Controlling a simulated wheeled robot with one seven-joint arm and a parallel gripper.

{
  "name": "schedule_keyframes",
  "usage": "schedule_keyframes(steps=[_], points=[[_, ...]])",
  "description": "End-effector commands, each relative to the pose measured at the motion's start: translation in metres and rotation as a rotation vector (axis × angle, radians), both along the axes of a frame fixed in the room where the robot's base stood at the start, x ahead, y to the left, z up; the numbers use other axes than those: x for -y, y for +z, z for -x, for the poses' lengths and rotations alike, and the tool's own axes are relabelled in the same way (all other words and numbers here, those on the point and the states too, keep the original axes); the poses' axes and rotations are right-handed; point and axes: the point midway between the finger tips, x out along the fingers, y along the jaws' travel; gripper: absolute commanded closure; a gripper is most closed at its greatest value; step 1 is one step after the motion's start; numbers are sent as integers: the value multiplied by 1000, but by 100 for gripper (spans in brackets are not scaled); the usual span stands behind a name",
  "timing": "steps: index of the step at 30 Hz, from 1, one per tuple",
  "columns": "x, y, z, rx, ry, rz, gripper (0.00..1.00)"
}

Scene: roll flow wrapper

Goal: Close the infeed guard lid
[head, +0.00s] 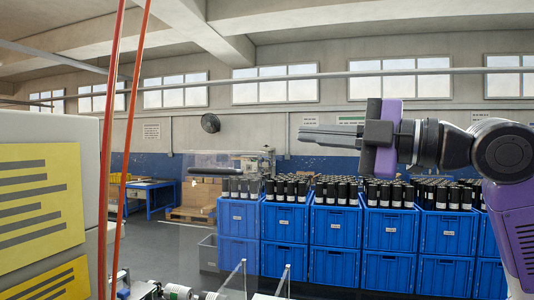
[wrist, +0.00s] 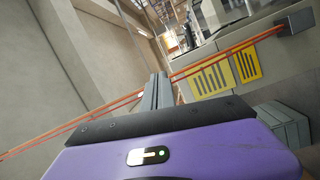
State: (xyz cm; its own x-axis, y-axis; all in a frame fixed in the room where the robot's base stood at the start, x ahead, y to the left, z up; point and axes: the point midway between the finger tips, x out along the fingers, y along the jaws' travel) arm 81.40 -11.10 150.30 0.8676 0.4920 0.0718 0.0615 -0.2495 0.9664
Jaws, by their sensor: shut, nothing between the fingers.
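A clear panel (head: 222,213) with a black bar-shaped handle (head: 208,171) shows left of centre in the head view; it looks like the guard lid. It seems raised, but its exact angle and hinge are hard to make out through the clear material. My gripper (head: 302,135) is up at the right of the head view, its grey fingers pointing left. It is shut and empty, above and to the right of the handle in the picture and apart from it. In the wrist view my fingers (wrist: 157,91) are together; I cannot make out the lid there.
Two red-orange lines (head: 109,140) run up the left of the head view, beside a pale cabinet with yellow labels (head: 38,205). They also cross the wrist view (wrist: 225,55). Stacked blue crates (head: 335,228) with black-topped bottles stand behind. Machine rollers (head: 178,292) show at the bottom.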

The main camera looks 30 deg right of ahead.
Motion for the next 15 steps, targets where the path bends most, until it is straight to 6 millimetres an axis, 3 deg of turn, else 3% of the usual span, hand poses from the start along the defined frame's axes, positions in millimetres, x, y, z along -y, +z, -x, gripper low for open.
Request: schedule_keyframes(steps=[5,11,15], points=[[-5,-26,2,-35,28,139,100],[-11,-26,-7,-23,27,168,100],[-22,-25,-26,-25,27,165,100]])
